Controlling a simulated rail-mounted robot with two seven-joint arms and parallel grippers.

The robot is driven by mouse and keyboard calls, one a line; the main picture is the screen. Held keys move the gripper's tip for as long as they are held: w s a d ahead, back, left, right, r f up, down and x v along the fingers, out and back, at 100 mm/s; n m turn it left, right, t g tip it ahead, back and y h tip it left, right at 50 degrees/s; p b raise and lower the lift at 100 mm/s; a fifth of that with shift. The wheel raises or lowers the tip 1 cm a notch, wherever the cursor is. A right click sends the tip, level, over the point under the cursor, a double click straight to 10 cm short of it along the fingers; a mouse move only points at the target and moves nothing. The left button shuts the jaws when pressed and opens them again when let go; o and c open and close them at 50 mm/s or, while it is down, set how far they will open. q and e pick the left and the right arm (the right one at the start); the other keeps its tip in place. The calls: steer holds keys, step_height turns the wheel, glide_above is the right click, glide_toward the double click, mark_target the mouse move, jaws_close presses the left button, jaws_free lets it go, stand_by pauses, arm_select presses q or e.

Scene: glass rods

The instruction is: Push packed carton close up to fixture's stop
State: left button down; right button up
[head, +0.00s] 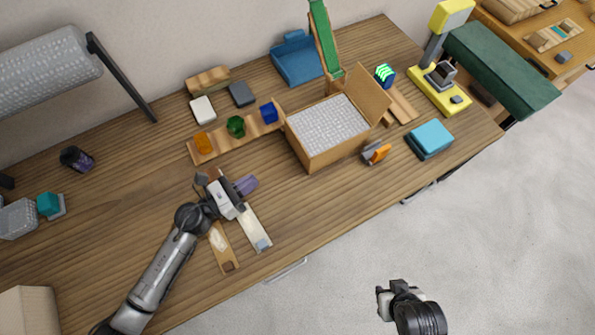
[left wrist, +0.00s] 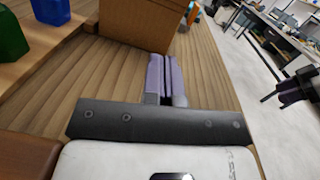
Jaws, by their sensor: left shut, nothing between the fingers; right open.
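The packed carton (head: 310,145) is a brown box filled with white bubbled packing, its lid flap standing open at the right. It sits on the table near the middle of the head view. In the left wrist view the carton (left wrist: 140,24) stands just ahead of the fingers. My left gripper (head: 247,185) is shut and empty, low over the table to the left of the carton, with a gap between them. Its purple fingers (left wrist: 165,78) are together in the left wrist view. My right gripper (head: 388,301) is open and empty beyond the table's front edge. I cannot clearly pick out the fixture's stop.
A wooden rack (head: 225,142) with orange, green and blue pieces stands left of the carton. An orange and grey tool (head: 377,152) and a teal stack (head: 430,138) lie to its right. A green upright board (head: 324,35) and blue tray (head: 297,62) stand behind.

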mark_target(306, 161)
arm_select(q)
steer(key=f+m+g, duration=0.1)
steer(key=f+m, duration=0.1)
steer(key=shift+s+d+f+m+g+h, duration=0.1)
steer(key=shift+d+f+m+g+h, duration=0.1)
steer(key=shift+m+g+h, duration=0.15)
steer(key=shift+d+g, duration=0.25)
steer(key=p+x, duration=0.2)
steer(key=x, duration=1)
steer(key=shift+r, duration=0.1)
steer(key=shift+w+d, duration=0.45)
steer(key=shift+d, duration=0.15)
arm_select(e)
steer(key=shift+w+r, duration=0.2)
steer(key=shift+r, duration=0.5)
